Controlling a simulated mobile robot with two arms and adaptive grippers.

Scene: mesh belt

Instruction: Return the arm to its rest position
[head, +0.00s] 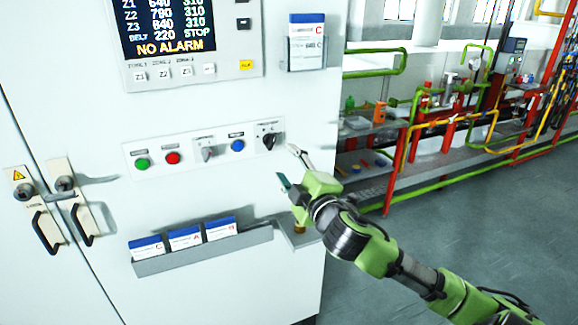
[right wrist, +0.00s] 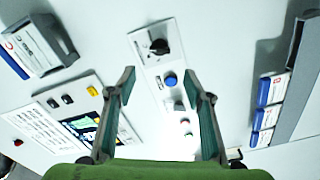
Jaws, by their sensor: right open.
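My right gripper (head: 289,167) is open and empty in front of the white cabinet. Its arm comes in from the lower right. Its two fingers also show spread apart in the right wrist view (right wrist: 161,80). The black rotary switch (head: 269,138) on the button strip (head: 187,155) is just up and left of the fingertips, and I see a gap between them. In the right wrist view the switch (right wrist: 159,47) shows beyond the fingers, with a blue button (right wrist: 170,81) between them. My left gripper is not in view.
A card tray (head: 203,253) with several cards and a small ledge (head: 297,236) stick out below the strip. A card holder (head: 306,54) and a display (head: 167,25) are above. Door handles (head: 47,231) stand out at left. Racks with pipes (head: 430,120) stand behind; the floor (head: 450,230) at right is clear.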

